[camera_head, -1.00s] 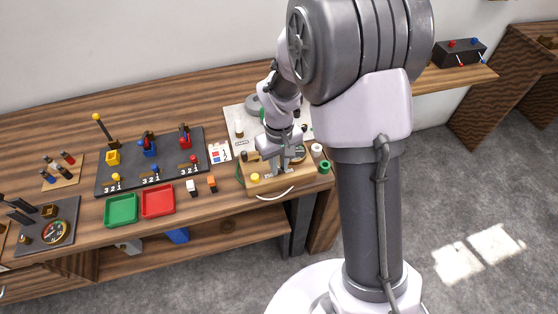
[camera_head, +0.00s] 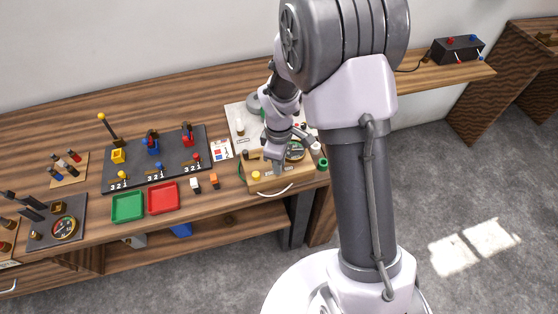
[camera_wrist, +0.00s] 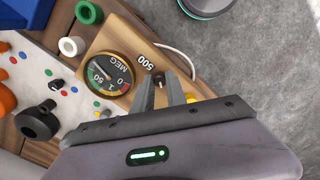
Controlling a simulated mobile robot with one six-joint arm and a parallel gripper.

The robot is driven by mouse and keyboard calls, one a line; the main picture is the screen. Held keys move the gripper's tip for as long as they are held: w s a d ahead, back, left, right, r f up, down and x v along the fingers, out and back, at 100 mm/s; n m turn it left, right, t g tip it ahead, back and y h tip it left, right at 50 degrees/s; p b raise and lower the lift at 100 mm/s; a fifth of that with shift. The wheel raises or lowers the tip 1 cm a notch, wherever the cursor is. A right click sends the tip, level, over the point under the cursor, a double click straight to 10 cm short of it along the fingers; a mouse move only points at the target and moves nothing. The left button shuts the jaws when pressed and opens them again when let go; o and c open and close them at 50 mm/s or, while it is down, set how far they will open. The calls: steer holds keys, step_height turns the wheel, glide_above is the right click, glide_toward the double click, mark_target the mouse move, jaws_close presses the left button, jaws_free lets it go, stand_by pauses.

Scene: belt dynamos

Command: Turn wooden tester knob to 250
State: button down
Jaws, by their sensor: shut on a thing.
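The wooden tester (camera_head: 287,181) stands at the right end of the bench, and its wooden face (camera_wrist: 124,42) fills the middle of the wrist view. It carries a round MEG dial (camera_wrist: 108,78), which also shows in the head view (camera_head: 296,151). A small dark knob (camera_wrist: 158,79) sits beside the printed 500. My gripper (camera_wrist: 161,84) is shut on this knob, its two grey fingers hiding much of it. The knob's pointer and the other scale marks, including any 250, cannot be read. In the head view my gripper (camera_head: 278,164) is low over the tester.
A yellow post (camera_wrist: 192,98) is close beside the fingers. Green (camera_wrist: 88,12) and white (camera_wrist: 72,46) round posts stand at the tester's edge. A white board (camera_wrist: 45,70) with coloured dots lies alongside. Green (camera_head: 128,207) and red (camera_head: 163,197) trays are farther left.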

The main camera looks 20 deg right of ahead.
steer(key=shift+n, duration=0.3)
stand_by(0.4)
steer(key=c, duration=1.3)
jaws_free()
steer(key=shift+c, duration=0.2)
step_height(320, 180, up, 17)
steer(key=p, duration=0.4)
steer(key=shift+r+p, duration=0.2)
steer(key=shift+p, duration=0.2)
